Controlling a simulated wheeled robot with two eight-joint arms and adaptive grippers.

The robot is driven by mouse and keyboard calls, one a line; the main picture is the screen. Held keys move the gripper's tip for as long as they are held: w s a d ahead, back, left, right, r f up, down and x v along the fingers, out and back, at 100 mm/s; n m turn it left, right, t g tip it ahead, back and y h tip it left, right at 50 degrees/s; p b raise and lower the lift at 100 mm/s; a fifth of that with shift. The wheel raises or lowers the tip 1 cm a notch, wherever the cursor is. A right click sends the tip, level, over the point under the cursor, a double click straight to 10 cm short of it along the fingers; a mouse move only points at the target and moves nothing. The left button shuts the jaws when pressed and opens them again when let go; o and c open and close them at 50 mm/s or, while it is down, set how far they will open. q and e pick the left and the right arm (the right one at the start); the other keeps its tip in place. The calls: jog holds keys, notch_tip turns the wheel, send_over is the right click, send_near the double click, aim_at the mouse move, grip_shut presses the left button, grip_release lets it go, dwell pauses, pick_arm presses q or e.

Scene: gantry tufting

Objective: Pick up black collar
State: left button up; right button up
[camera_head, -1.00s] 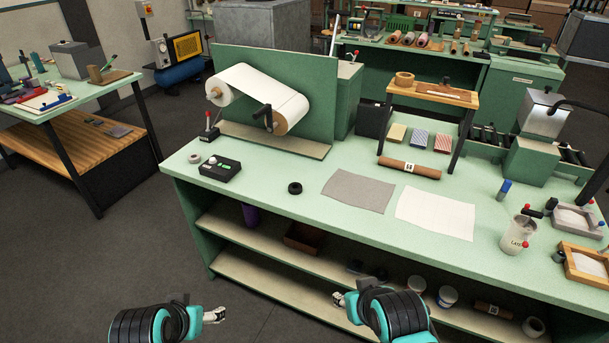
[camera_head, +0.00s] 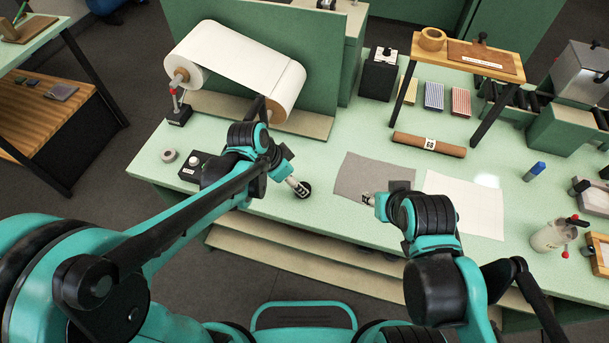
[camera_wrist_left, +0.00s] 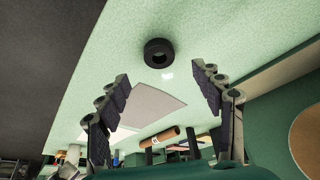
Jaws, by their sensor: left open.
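The black collar (camera_head: 304,190) is a small dark ring lying on the pale green table top. My left gripper (camera_head: 295,184) is right beside it in the head view, partly overlapping it. In the left wrist view, the collar (camera_wrist_left: 159,46) lies beyond the fingertips, between the lines of the two spread fingers. The left gripper (camera_wrist_left: 161,78) is open and empty there. My right gripper (camera_head: 367,198) is over the grey sheet; its finger opening is too small to tell.
A grey sheet (camera_head: 356,175) and a white sheet (camera_head: 465,205) lie to the right. A black control box (camera_head: 190,172) is partly behind my left arm. The paper roll stand (camera_head: 325,70) rises behind. A brown roll (camera_head: 430,144) lies near the wooden shelf (camera_head: 470,62).

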pick_arm(q)
jog(key=shift+s+b+x, duration=0.2)
jog(key=shift+b+x, duration=0.15)
jog(key=shift+x, duration=0.65)
jog(key=b+x, duration=0.2)
jog(key=x, duration=0.3)
jog(key=shift+w, duration=0.1)
jog(key=shift+a+r, duration=0.1)
jog(key=c, duration=1.2)
